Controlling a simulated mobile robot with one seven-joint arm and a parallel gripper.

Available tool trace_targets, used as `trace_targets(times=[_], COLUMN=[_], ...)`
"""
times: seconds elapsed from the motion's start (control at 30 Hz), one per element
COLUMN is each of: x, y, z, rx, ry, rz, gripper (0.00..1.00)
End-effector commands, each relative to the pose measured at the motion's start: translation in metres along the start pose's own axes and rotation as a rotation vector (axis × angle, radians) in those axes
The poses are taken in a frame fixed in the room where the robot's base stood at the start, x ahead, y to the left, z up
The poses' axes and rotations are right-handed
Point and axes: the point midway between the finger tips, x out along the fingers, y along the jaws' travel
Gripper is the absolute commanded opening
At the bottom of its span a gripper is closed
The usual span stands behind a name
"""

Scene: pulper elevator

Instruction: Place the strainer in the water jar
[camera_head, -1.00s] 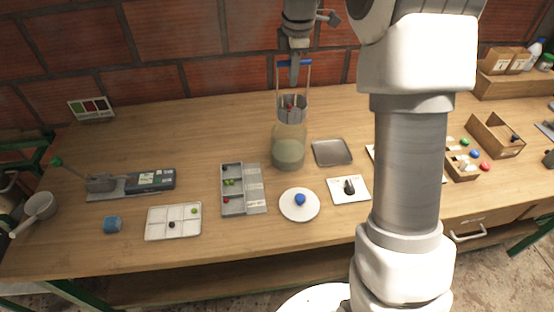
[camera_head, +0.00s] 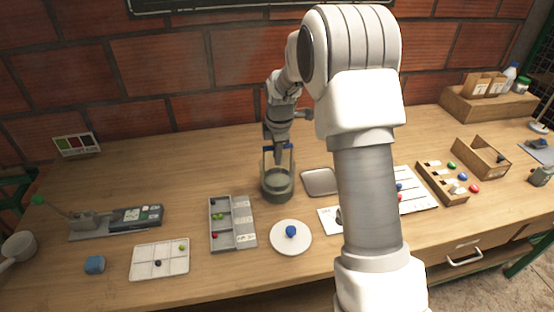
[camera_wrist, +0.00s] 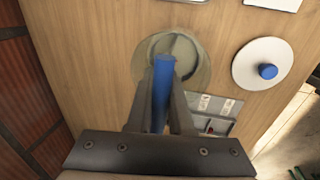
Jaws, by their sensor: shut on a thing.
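The strainer's blue handle bar (camera_wrist: 161,88) is between the fingers of my gripper (camera_wrist: 163,72) in the wrist view. In the head view my gripper (camera_head: 278,156) is shut on the top of the strainer (camera_head: 265,160), whose upright wire sides come down to the water jar. The clear water jar (camera_head: 277,190) with greenish water stands on the table, directly below my gripper. The strainer's basket seems to be down inside the jar, but I cannot see its bottom or whether it rests there. The jar's round mouth (camera_wrist: 196,50) also shows in the wrist view, under the handle.
A white plate with a blue knob (camera_head: 290,236) and a grey compartment tray (camera_head: 232,224) stand close in front of the jar. A metal tray (camera_head: 320,181) is to its right. A brick wall (camera_head: 150,60) rises behind the table.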

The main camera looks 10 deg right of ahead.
Motion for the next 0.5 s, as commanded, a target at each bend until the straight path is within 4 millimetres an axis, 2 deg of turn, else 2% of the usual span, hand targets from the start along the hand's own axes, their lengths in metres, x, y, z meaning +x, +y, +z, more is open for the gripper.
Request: trace_targets(times=[0.03,0.1,0.47,0.5], x=[0.010,0.017,0.021,0.022], y=[-0.002,-0.004,-0.004,-0.004], z=[0.000,0.000,0.000,0.000], rx=[-0.001,-0.001,-0.001,-0.001], ry=[0.000,0.000,0.000,0.000], rz=[-0.002,-0.001,0.001,0.001], gripper=[0.00,0.00,0.00,0.21])
